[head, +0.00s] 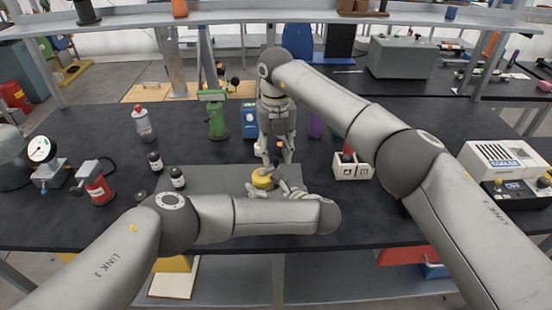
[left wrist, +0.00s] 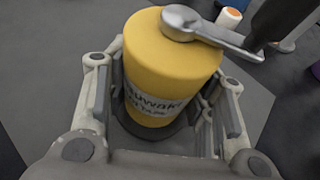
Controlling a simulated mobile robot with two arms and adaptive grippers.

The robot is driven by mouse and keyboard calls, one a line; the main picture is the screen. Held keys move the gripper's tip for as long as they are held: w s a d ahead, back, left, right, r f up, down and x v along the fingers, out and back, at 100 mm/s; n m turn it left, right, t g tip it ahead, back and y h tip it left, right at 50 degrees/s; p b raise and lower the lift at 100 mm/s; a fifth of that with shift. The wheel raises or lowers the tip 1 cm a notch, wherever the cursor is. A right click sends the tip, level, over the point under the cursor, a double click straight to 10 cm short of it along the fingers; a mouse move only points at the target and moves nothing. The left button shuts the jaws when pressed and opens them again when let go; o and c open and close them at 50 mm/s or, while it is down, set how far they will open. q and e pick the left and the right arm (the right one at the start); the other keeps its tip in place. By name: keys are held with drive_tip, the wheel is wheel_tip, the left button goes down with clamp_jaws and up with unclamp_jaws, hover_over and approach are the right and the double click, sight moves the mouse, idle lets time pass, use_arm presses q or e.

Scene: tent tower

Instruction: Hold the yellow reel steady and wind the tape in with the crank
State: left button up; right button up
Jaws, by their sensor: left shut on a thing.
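The yellow reel (head: 261,182) stands upright on a grey mat (head: 222,178) near the front of the dark bench. In the left wrist view the yellow reel (left wrist: 165,70) fills the space between my left gripper's fingers (left wrist: 165,110). A pale label with dark print is on its side. My left gripper (head: 276,191) is shut around the reel.
Small dark bottles (head: 177,178), a red bottle (head: 96,184) and a spray can (head: 143,124) stand left. A green device (head: 215,118) is behind. A white divided box (head: 352,168) stands right of the mat. My arms cross the bench's front and right.

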drive_tip(key=shift+f, duration=1.25)
clamp_jaws()
